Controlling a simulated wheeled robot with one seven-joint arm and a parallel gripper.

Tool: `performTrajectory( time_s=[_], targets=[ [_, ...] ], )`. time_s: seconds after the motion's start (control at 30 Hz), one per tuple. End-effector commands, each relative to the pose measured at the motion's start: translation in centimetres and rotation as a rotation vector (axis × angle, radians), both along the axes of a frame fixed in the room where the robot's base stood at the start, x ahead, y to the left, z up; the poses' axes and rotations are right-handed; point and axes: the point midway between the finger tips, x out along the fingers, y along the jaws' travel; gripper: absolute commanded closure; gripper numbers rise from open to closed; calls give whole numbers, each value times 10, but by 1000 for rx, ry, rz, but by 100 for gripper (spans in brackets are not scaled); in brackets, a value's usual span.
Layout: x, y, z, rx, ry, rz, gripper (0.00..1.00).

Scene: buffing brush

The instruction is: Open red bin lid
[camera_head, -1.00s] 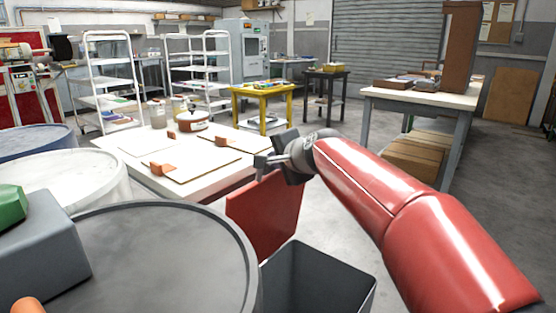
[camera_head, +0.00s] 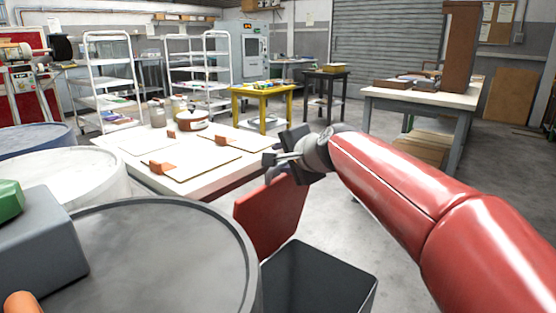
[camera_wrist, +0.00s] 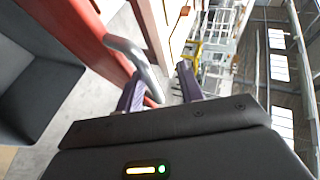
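The red lid (camera_head: 268,218) stands raised, steeply tilted, at the far left side of the dark grey open-topped bin (camera_head: 325,282). In the wrist view, the red lid (camera_wrist: 85,35) runs along the left, with the bin (camera_wrist: 35,85) beyond it. A grey bar handle (camera_wrist: 135,58) sticks out from the lid. My gripper (camera_head: 275,160) is at the lid's upper edge. In the wrist view, my gripper's fingers (camera_wrist: 160,88) are apart. The handle's end lies by the left finger, with a gap to the right finger. I cannot tell whether they touch.
A large grey drum (camera_head: 160,255) stands close left of the bin. A white worktable (camera_head: 210,165) with boards and jars is just behind the lid. A workbench (camera_head: 425,98) stands at the back right. The floor between the tables is clear.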

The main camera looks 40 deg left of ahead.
Motion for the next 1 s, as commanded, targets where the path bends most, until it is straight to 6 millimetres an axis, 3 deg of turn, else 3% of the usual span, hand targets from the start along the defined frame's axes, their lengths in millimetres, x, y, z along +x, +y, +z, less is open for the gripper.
performTrajectory(
  time_s=[0.1, 0.3, 0.87, 1.0],
  targets=[
    [-8, -17, 13, 10, -5, 0, 66],
    [-14, -31, 20, 9, -5, 0, 66],
    [-13, -33, 20, 7, -5, -1, 66],
    [-3, -60, 19, -29, -34, -20, 66]
  ],
)
